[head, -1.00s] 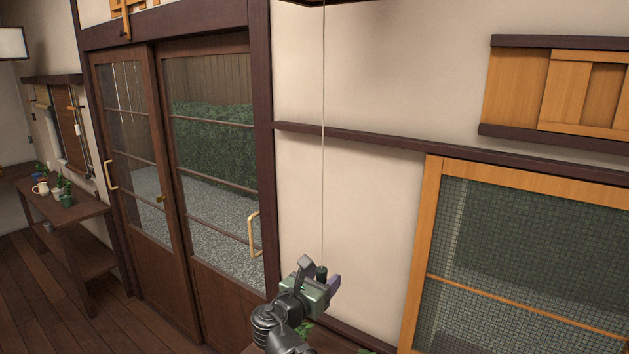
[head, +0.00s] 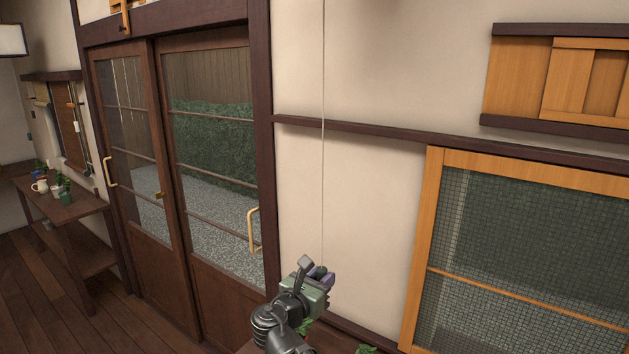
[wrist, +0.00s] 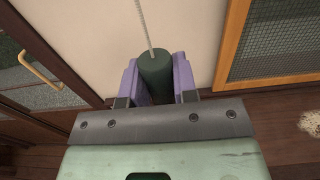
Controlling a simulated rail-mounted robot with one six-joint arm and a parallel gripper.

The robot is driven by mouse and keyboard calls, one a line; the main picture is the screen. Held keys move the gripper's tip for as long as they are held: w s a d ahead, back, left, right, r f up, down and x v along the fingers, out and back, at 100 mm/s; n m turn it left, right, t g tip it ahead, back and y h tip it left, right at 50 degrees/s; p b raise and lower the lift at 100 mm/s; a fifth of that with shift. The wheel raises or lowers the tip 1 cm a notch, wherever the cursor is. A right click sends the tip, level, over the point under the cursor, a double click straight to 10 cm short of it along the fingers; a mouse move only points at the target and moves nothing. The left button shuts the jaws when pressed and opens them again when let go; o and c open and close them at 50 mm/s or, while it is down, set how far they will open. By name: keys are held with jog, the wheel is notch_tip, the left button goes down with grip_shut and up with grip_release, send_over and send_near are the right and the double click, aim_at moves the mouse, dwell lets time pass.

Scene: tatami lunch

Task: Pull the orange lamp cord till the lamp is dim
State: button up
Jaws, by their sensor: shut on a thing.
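A thin pale cord (head: 323,180) hangs straight down in front of the cream wall in the head view. Its lower end carries a dark green cylindrical pull (wrist: 155,68), seen close in the wrist view. My gripper (wrist: 157,80) is shut on this pull, one purple finger on each side. In the head view my gripper (head: 321,274) is low, near the middle. The pull looks green, not orange, and I see no clearly orange cord. The lamp above this cord is out of view, so its brightness cannot be told.
Sliding glass doors (head: 170,270) with brass handles stand left of the cord. An orange-framed mesh panel (head: 434,230) is on the right wall. A side table (head: 75,208) with a jug and small pots stands far left. A lit lamp (head: 12,40) shows at the upper left.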

jog(key=shift+r+p, duration=1.1)
jog(key=shift+p, duration=0.15)
jog(key=o, duration=0.9)
jog(key=shift+o, duration=0.2)
jog(key=shift+s, duration=0.1)
jog(key=v, duration=1)
jog(key=shift+s+a, duration=0.25)
